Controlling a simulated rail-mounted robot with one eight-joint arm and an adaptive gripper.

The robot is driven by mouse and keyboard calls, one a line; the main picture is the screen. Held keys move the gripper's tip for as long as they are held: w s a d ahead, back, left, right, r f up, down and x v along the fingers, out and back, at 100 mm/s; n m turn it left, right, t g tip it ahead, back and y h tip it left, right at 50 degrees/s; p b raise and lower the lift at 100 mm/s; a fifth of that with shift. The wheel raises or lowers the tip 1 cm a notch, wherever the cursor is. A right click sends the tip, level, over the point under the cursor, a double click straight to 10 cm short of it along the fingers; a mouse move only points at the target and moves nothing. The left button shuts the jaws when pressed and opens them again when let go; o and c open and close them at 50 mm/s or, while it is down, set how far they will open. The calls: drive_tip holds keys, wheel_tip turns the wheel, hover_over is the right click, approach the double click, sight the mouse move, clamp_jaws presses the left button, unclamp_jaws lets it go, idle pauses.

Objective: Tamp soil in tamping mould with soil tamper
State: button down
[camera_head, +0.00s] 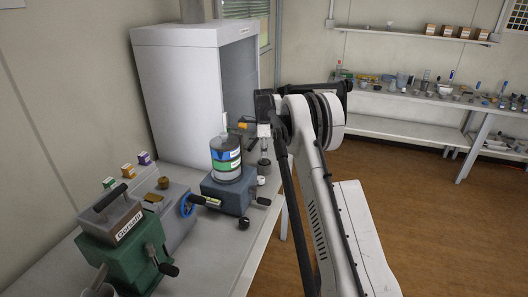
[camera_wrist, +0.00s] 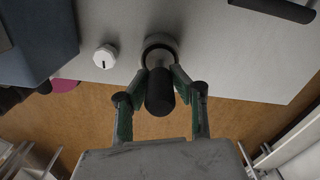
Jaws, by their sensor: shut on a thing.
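My gripper (camera_wrist: 162,80) is shut on the black handle of the soil tamper (camera_wrist: 160,95) in the wrist view. The tamper's far end meets a round, grey-rimmed piece (camera_wrist: 160,42) on the bench top, which looks like the tamping mould. I cannot tell how deep the tamper sits in it, and no soil shows. In the head view my gripper (camera_head: 263,122) is over the bench's right edge, partly behind my arm. A small dark cylinder (camera_head: 264,167) stands below it on the bench.
A white round knob-like piece (camera_wrist: 105,56) lies left of the mould. A blue-grey device (camera_head: 228,192) with a striped cylinder (camera_head: 226,158) stands left of my gripper. A green machine (camera_head: 125,245) is nearer. A white cabinet (camera_head: 190,90) stands behind. The bench edge drops to the floor.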

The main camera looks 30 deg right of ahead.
drive_tip(key=shift+f+b, duration=0.3)
drive_tip(key=shift+f, duration=0.15)
drive_tip(key=shift+r, duration=0.15)
drive_tip(key=shift+r+p, duration=0.35)
drive_tip(key=shift+r, duration=1.1)
drive_tip(key=shift+f, duration=0.15)
drive_tip(key=shift+f+b, duration=0.55)
drive_tip(key=shift+f, duration=0.1)
drive_tip(key=shift+f, duration=0.2)
drive_tip(key=shift+f+b, duration=0.3)
drive_tip(key=shift+b, duration=0.05)
drive_tip(key=shift+f, duration=0.3)
